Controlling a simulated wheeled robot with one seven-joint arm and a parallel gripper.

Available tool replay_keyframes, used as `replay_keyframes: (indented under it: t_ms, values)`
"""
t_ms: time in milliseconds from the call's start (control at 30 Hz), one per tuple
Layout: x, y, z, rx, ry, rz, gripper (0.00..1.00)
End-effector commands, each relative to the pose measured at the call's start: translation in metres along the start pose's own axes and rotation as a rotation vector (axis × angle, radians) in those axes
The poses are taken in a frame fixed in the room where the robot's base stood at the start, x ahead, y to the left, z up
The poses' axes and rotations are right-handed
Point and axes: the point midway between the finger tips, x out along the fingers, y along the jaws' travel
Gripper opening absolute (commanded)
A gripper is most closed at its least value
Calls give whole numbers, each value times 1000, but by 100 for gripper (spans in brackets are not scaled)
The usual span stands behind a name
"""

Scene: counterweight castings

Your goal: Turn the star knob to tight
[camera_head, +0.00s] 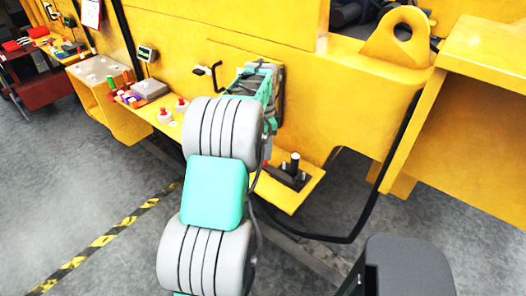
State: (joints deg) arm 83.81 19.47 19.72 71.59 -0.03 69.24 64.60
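I cannot make out the star knob in the head view; my own arm covers the middle of the scene. My grey and teal arm reaches from the bottom up to the yellow machine (291,85). The teal and dark end of my arm (262,84) is close to the machine's face. The fingertips are hidden, so I cannot see whether they are open or touch anything. A black crank-like handle (207,71) sticks out of the machine just left of the arm's end.
A yellow ledge (290,197) right of my arm carries a dark upright post (295,161). Left, a shelf holds red-and-white knob-like items (165,115) and a grey box (149,88). A black cable (374,184) hangs at right. Grey floor (75,180) is open at left.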

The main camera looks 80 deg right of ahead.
Motion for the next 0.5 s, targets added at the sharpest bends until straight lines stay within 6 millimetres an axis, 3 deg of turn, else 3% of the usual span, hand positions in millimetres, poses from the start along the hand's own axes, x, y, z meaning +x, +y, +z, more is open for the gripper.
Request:
replay_keyframes:
  t_ms: [100, 233, 500]
  values:
    - [-26, -1, -1, 1, 2, -4, 63]
    - [-45, -1, 0, 0, 1, -2, 63]
    - [-52, 0, 1, 0, 0, 0, 63]
